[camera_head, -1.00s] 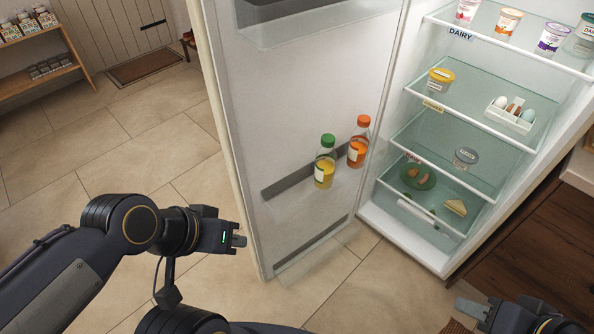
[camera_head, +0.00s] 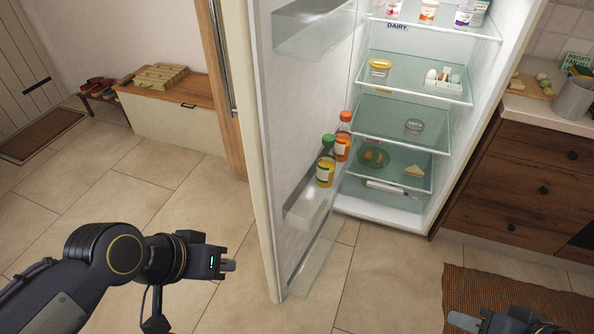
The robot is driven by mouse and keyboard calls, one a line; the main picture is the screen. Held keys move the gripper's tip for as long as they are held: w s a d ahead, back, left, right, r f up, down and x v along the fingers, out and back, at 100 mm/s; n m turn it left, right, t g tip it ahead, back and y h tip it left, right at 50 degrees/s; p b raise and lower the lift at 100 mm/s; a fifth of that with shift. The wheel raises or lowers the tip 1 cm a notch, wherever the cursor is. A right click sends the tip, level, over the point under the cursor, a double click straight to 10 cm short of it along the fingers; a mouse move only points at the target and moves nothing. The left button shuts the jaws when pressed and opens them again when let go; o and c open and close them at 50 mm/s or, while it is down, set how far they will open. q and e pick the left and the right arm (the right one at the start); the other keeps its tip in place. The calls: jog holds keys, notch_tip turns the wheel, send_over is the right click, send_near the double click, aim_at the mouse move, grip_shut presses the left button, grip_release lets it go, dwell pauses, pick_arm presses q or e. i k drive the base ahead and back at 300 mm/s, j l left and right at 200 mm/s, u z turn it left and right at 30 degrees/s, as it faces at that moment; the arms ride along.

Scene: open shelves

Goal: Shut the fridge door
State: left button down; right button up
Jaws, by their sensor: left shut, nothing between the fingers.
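The fridge door (camera_head: 295,130) stands wide open, swung out to the left of the lit fridge interior (camera_head: 395,185). Two bottles stand in its lower door shelf, one with a green cap (camera_head: 326,165) and one with an orange cap (camera_head: 343,138). My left gripper (camera_head: 229,265) is shut and empty, in front and to the left of the door's free edge, apart from it in the picture. My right gripper (camera_head: 464,322) shows only in part at the bottom right edge, away from the door; its jaws are not clear.
A low wooden-topped bench (camera_head: 175,110) stands at the back left. Wooden drawers (camera_head: 510,180) stand right of the fridge, with a brown mat (camera_head: 500,295) on the floor before them. Tiled floor is clear left of the door.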

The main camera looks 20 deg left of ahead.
aim_at(291, 61)
jog(key=j+z, duration=0.25)
jog(key=j, duration=0.45)
jog(key=j+z, duration=0.3)
jog(key=j, duration=0.4)
jog(key=k+j+z, duration=0.25)
jog(key=j, duration=0.4)
jog(key=i+j+z, duration=0.1)
jog(key=j, duration=0.2)
jog(key=i+j, duration=0.15)
jog(key=j, duration=0.2)
jog(key=i+j+z, duration=0.15)
jog(key=j, duration=0.15)
jog(key=i+j+z, duration=0.1)
jog(key=j, duration=0.25)
jog(key=j+u, duration=0.25)
jog(key=j, duration=0.2)
jog(key=k, duration=0.05)
